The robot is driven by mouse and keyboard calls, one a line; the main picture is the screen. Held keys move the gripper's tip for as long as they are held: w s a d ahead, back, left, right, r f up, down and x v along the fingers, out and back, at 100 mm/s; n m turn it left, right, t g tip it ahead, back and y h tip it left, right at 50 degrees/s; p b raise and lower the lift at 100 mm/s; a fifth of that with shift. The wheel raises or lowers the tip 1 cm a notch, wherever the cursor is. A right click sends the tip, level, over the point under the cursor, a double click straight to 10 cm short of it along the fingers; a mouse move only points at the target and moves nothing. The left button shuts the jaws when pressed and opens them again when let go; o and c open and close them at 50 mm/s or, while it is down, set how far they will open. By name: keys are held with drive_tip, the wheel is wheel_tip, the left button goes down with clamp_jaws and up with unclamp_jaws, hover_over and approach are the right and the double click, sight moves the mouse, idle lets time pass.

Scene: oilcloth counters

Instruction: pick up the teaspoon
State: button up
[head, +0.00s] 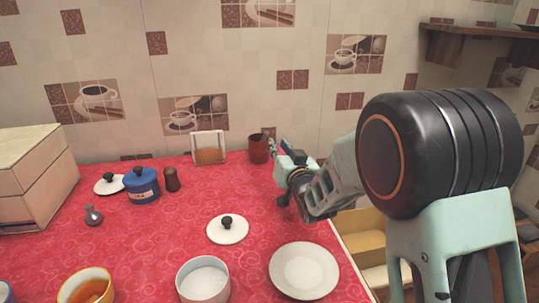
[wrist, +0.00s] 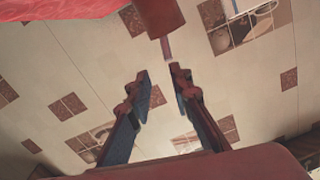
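A dark red cup (head: 259,149) stands at the back of the red counter, near the tiled wall. In the wrist view, which is turned upside down, the cup (wrist: 158,14) is at the top. A thin pale shaft, apparently the teaspoon's handle (wrist: 167,49), sticks out of its mouth; the rest is hidden inside. My gripper (wrist: 160,74) is open, its two fingers apart with nothing between them. The shaft's end is just beyond the fingertips, closer to the right one. In the head view my gripper (head: 277,147) is just right of the cup.
A napkin holder (head: 209,148) stands left of the cup. Further left are a brown shaker (head: 172,179), a blue pot (head: 142,186) and a white lid (head: 109,184). Another lid (head: 228,229), a white plate (head: 304,270) and bowls are nearer. The counter between them is clear.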

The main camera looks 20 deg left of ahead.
sight(265, 141)
drive_tip(key=shift+n+y, duration=0.3)
drive_tip(key=shift+y, duration=0.1)
drive_tip(key=shift+s+a+f+b+x, duration=0.15)
drive_tip(key=shift+a+f+b+x, duration=0.2)
drive_tip(key=shift+x, duration=1.45)
drive_tip(key=shift+s+a+f+b+x, duration=0.15)
drive_tip(key=shift+b+x, duration=0.35)
drive_tip(key=shift+x, duration=1.25)
drive_tip(key=shift+s+a+f+b+x, duration=0.1)
drive_tip(key=shift+f+b+x, duration=0.25)
drive_tip(key=shift+x, duration=1.45)
drive_tip(key=shift+r, duration=0.1)
drive_tip(key=shift+c, duration=0.5)
clamp_jaws()
